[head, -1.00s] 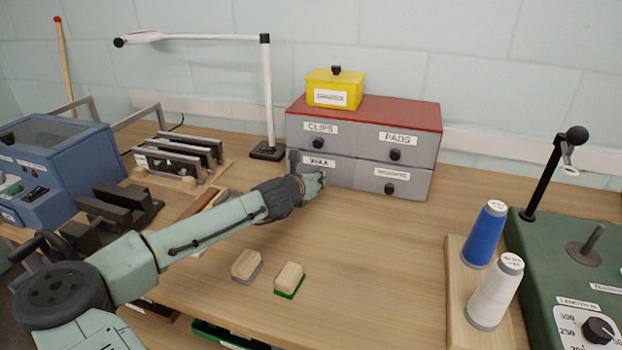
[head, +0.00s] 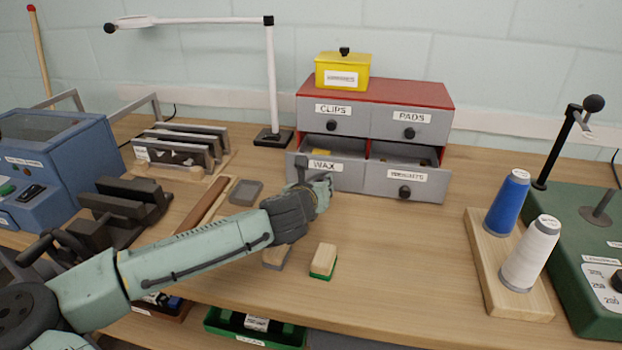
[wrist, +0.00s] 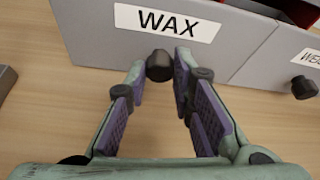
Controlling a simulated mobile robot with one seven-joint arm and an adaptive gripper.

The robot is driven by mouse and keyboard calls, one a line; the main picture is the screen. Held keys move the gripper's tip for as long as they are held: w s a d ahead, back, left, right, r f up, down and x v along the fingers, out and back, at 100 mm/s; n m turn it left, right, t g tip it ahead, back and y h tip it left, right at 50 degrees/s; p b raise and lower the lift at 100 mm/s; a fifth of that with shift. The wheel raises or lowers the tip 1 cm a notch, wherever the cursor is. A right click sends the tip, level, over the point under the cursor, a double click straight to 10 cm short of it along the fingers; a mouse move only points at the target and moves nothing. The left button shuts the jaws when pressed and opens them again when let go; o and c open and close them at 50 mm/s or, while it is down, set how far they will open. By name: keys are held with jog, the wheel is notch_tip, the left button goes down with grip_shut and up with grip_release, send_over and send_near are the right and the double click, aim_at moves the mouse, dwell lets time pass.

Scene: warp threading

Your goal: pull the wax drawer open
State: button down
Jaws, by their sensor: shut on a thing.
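The wax drawer (head: 348,177) is the lower left drawer of a grey cabinet with a red top (head: 375,95). It stands out from the cabinet, and something yellow shows inside. My gripper (head: 322,187) is at its front, below and beside the WAX label. In the wrist view the drawer front (wrist: 100,40) fills the top, and my gripper (wrist: 160,67) has its fingertips on both sides of the dark round knob (wrist: 159,64). In the head view my gripper hides the knob.
The weights drawer (head: 430,188) beside it also stands out, with contents showing. The clips and pads drawers above are shut. A yellow box (head: 343,72) sits on top. Wooden blocks (head: 323,260) lie near my arm. Thread spools (head: 530,252) stand right, with bare table between.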

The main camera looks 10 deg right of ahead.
jog(key=shift+s+a, duration=0.2)
jog(key=shift+s, duration=0.25)
jog(key=shift+s+a, duration=0.2)
jog(key=shift+s, duration=0.7)
jog(key=c, duration=1.4)
grip_release()
jog(key=v, duration=1.2)
jog(key=shift+w+r, duration=0.1)
